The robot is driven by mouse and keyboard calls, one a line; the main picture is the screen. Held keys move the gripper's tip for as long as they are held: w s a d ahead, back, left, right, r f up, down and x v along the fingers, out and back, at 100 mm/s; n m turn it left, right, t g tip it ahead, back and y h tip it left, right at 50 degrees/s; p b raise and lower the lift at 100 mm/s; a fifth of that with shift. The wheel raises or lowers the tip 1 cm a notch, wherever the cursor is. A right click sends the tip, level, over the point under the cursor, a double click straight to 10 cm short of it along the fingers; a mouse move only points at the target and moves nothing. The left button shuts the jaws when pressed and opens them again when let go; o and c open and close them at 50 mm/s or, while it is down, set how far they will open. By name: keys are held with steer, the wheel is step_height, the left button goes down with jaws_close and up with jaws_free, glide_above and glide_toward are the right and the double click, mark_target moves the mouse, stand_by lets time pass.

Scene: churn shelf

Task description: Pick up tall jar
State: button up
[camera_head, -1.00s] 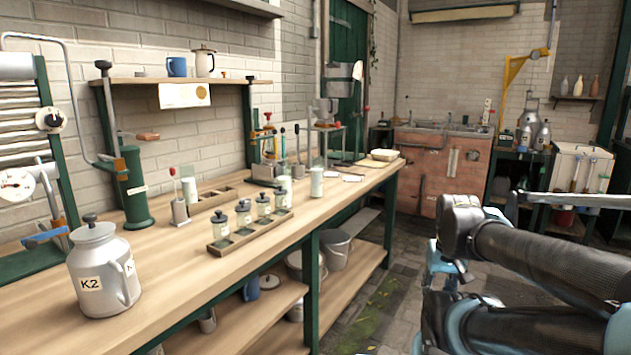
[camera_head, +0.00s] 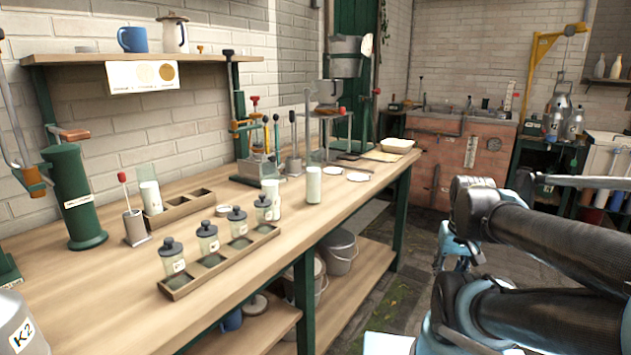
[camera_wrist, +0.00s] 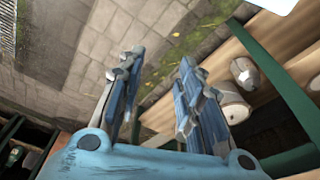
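Several tall pale jars stand on the wooden workbench (camera_head: 130,300). One tall white jar (camera_head: 313,186) stands by itself near the bench's front edge. Another pale jar (camera_head: 271,197) is just left of it, and a third (camera_head: 151,197) is at the wooden tray further back. I cannot tell which is meant. My gripper (camera_wrist: 157,88) is open and empty in the wrist view, its blue fingers spread over the floor beside the bench. It is well off to the right of the jars, touching none of them.
A front rack (camera_head: 222,254) holds several small dark-lidded jars. A metal can marked K2 (camera_head: 18,325) is cut off at the left edge. A dark green cylinder (camera_head: 72,195) stands left. Buckets (camera_head: 341,252) sit on the lower shelf. The floor right of the bench is open.

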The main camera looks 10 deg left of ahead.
steer(key=shift+o, duration=0.8)
steer(key=shift+w+d, duration=0.1)
steer(key=o, duration=0.4)
steer(key=shift+s+r, duration=0.25)
steer(key=shift+r, duration=0.05)
steer(key=shift+o, duration=1)
steer(key=w+a+r+m, duration=0.1)
steer(key=w+a+r, duration=0.1)
steer(key=r, duration=0.3)
steer(key=w+a+r+m+y, duration=0.1)
steer(key=w+a+r, duration=0.2)
steer(key=r, duration=0.3)
steer(key=shift+w+g, duration=0.4)
steer(key=shift+w, duration=0.5)
step_height(320, 180, up, 22)
steer(key=m+g+y, duration=0.3)
steer(key=m+g, duration=0.1)
steer(key=m, duration=0.4)
glide_above(320, 153)
steer(key=w+d, duration=0.4)
steer(key=x, duration=1.1)
steer(key=shift+s+a+f, duration=0.1)
steer(key=shift+s, duration=0.35)
steer(key=x, duration=0.3)
steer(key=shift+s+a+f, duration=0.25)
steer(key=shift+s+a, duration=0.05)
steer(key=shift+s, duration=0.05)
steer(key=shift+s+a+f, duration=0.15)
steer(key=shift+a+f, duration=0.05)
steer(key=shift+f, duration=0.5)
